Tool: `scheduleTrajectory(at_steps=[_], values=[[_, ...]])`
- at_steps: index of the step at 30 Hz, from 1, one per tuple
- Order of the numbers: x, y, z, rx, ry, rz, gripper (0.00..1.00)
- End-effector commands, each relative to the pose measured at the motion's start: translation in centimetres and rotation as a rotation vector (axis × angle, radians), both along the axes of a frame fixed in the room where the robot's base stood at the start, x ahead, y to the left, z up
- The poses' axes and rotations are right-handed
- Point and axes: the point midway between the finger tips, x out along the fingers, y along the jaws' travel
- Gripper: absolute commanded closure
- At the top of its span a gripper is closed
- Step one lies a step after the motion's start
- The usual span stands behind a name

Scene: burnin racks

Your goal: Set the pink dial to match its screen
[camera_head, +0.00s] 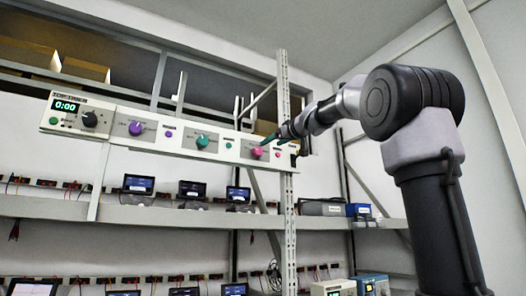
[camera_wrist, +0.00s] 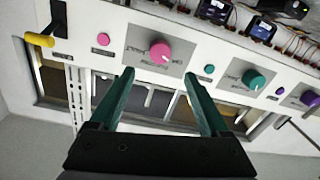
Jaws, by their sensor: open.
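The pink dial (camera_wrist: 160,51) is a round knob with a pale pointer mark on a grey plate of the white panel, ahead of my gripper in the wrist view. It also shows in the head view (camera_head: 257,152), just left of my gripper (camera_head: 270,138). My gripper in the wrist view (camera_wrist: 158,88) has two green fingers spread apart, with nothing between them. The fingertips are just short of the dial and apart from it in the picture. The writing around the dial is too small to read. I cannot pick out the dial's own screen for certain.
A teal dial (camera_head: 202,141) and a purple dial (camera_head: 136,128) share the panel (camera_head: 175,145). A timer box (camera_head: 77,117) shows 0:00. A yellow-tipped lever (camera_wrist: 40,40) is left of the pink button. A shelf (camera_head: 160,217) holds small screens below.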

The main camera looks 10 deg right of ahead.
Motion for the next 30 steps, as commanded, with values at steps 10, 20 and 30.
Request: scheduleTrajectory(at_steps=[10,20,30], values=[[6.2,2.3,-0.2,0.001,0.002,0.002,0.2],[8.5,3.2,0.0,0.002,0.002,0.0,0.2],[8.5,3.2,-0.1,0.002,0.002,0.0,0.62]])
